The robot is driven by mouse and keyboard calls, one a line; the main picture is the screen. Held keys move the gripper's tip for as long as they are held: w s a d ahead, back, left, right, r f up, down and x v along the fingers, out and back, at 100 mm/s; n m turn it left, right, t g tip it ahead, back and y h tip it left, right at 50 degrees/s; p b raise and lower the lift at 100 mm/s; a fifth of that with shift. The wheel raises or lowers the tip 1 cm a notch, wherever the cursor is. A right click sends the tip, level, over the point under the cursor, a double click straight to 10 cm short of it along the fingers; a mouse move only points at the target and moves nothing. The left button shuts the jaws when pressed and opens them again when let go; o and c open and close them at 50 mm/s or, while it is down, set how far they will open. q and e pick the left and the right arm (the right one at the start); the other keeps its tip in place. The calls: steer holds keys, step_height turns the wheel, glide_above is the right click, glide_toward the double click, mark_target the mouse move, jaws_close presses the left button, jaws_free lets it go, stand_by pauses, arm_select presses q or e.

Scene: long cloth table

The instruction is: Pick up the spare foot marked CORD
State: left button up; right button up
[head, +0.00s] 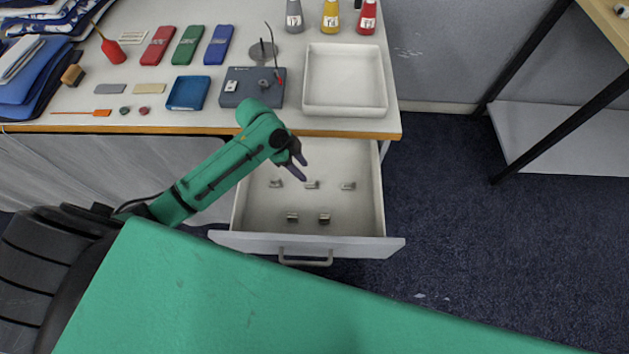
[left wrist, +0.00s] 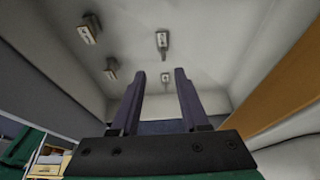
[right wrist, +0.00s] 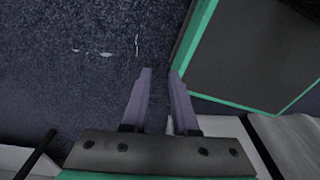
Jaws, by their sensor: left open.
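Several small grey metal feet lie in the open drawer (head: 258,212). The back row has a left foot (head: 276,183), a middle foot (head: 312,184) and a right foot (head: 347,186). The front row has a left foot (head: 292,217) and a right foot (head: 324,219). Some show pale labels, too small to read, so I cannot tell which is CORD. My left gripper (head: 303,171) is open and empty above the back row. In the left wrist view, a foot (left wrist: 165,77) shows between its fingertips, beyond them. My right gripper (right wrist: 160,72) is open and empty over dark carpet.
The drawer front (head: 330,245) and side walls surround the feet. The tabletop edge (head: 200,131) lies behind the drawer. A white tray (head: 345,109) and a grey box (head: 237,99) stand on the table near it.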

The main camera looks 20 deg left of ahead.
mark_target(314, 185)
arm_select(q)
steer(key=x, duration=0.3)
steer(key=shift+w+f, duration=0.2)
steer(key=shift+w, duration=0.15)
steer(key=x, duration=0.4)
steer(key=shift+d+f, duration=0.1)
steer(key=shift+d, duration=0.15)
steer(key=shift+w+d+f, duration=0.1)
steer(key=shift+d+f, duration=0.05)
steer(key=shift+f, duration=0.3)
arm_select(e)
steer(key=shift+w+f, duration=0.15)
steer(key=shift+w, duration=0.65)
arm_select(q)
jaws_close()
arm_select(e)
steer(key=shift+s, duration=0.25)
